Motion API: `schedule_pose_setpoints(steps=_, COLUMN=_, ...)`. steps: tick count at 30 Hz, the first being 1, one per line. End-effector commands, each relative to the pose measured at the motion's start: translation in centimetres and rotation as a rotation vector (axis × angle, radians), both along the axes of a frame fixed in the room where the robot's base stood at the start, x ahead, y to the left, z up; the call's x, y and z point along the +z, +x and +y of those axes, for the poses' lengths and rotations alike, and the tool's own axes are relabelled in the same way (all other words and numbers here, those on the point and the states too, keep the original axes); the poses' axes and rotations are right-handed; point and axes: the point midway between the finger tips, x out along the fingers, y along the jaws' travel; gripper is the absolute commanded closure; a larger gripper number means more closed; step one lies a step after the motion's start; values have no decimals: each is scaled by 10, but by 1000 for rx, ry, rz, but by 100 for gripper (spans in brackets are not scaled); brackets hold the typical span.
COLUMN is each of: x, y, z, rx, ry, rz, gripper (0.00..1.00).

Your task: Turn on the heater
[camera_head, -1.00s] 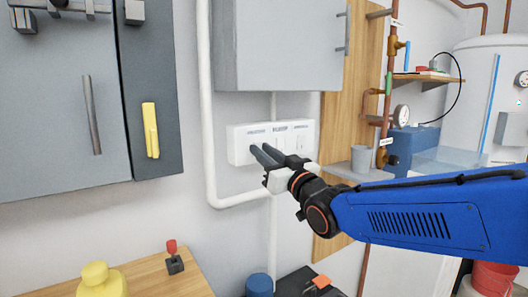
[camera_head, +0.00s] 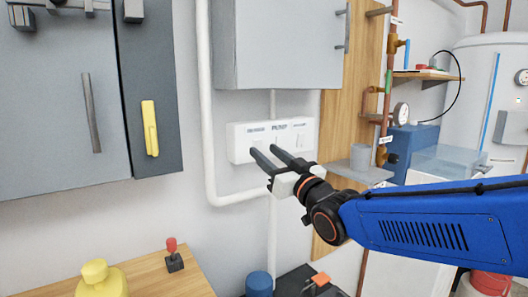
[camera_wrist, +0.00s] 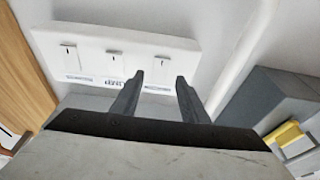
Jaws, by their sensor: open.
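A white switch panel (camera_head: 240,146) is fixed on the wall, with three switches in a row and small labels too blurred to read. It also shows in the wrist view (camera_wrist: 97,45), turned upside down. My gripper (camera_head: 263,151) is open and empty in front of the panel's left and middle part. In the wrist view its two fingers (camera_wrist: 160,78) point at the panel, with the rightmost switch (camera_wrist: 159,67) there lying between and just beyond the tips. I cannot tell whether the tips touch the panel. A white tank (camera_head: 485,90) stands at the far right; whether it is the heater is unclear.
A grey cabinet (camera_head: 275,45) hangs just above the panel. A white pipe (camera_head: 205,110) runs down to its left and bends underneath. A grey cabinet with a yellow handle (camera_head: 150,128) is at left. Copper pipes and a grey cup (camera_head: 360,157) are at right.

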Motion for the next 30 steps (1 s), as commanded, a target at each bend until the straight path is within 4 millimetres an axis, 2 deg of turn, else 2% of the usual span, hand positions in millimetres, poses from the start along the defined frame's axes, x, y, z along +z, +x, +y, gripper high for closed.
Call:
schedule_pose_setpoints(steps=6, x=-9, y=-32, z=-21, rx=-1, ry=-1, rz=-2, gripper=59)
schedule_pose_setpoints(steps=21, x=-30, y=-96, z=-65, rx=-1, ry=0, rz=-1, gripper=59)
schedule_pose_setpoints(steps=30, x=-38, y=-118, z=-80, rx=-1, ry=-1, rz=-2, gripper=59)
